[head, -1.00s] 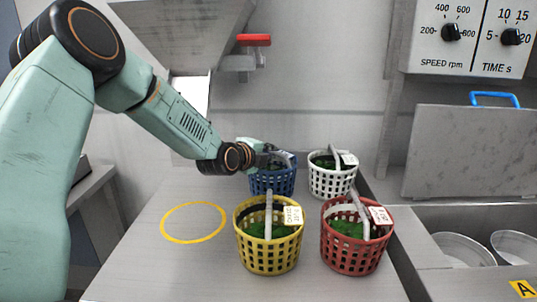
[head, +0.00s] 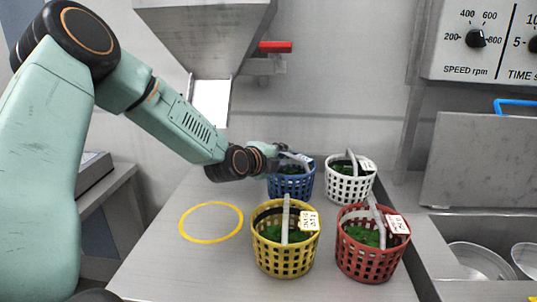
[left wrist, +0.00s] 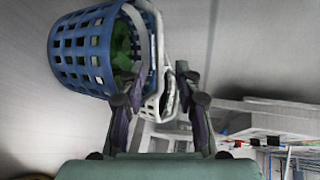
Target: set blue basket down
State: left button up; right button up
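The blue basket (head: 291,188) holds greens and stands upright on the bench, behind the yellow basket and left of the white one. It also shows in the left wrist view (left wrist: 82,50), with its pale handle near my fingers. My left gripper (head: 280,150) is at the handle's height, on the basket's left side. In the left wrist view its fingers (left wrist: 158,78) are spread apart, with the handle close to the left finger and not clamped. My right gripper is in neither view.
The white basket (head: 349,186), yellow basket (head: 283,259) and red basket (head: 368,262) stand close by, each with greens and a tag. A yellow ring (head: 211,238) on the bench is empty. A sink (head: 455,235) lies at the right.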

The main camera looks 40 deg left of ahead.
pick_arm(q)
jog(key=p+v, duration=0.6)
jog(key=v, duration=0.2)
jog(key=shift+r, duration=0.15)
jog(key=shift+s, duration=0.15)
